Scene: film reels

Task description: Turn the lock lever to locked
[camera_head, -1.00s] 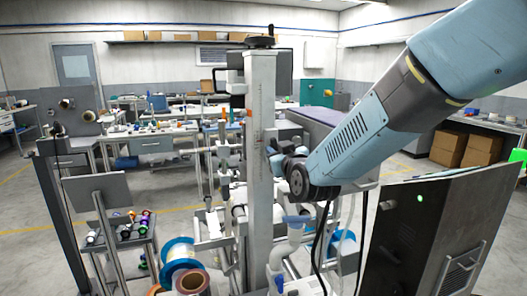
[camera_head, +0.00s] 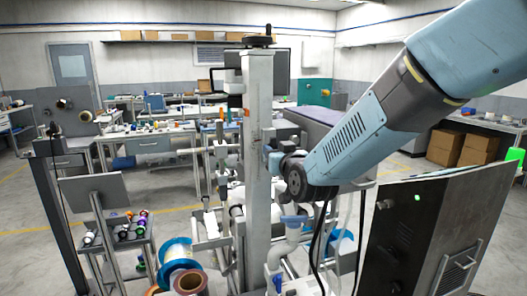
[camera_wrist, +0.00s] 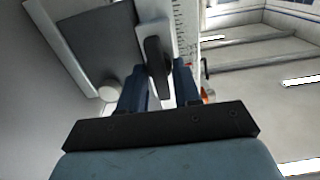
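In the wrist view, a dark lock lever (camera_wrist: 158,68) stands on a pale metal plate on the machine column. My gripper (camera_wrist: 161,88) has its two dark blue fingers on either side of the lever. Pale gaps show between the fingers and the lever's lower part, so the gripper looks open around it; contact at the tips is hard to judge. In the head view, my gripper (camera_head: 270,157) is against the right side of the tall grey column (camera_head: 258,130), partly hidden by my wrist. The lever is not visible there.
A dark cabinet panel (camera_head: 425,230) with a green light stands close on the right. Spools, including a blue-rimmed one (camera_head: 180,258), sit low at left. A grey monitor panel (camera_head: 93,190) stands at left. A ruler scale (camera_wrist: 184,38) runs beside the lever.

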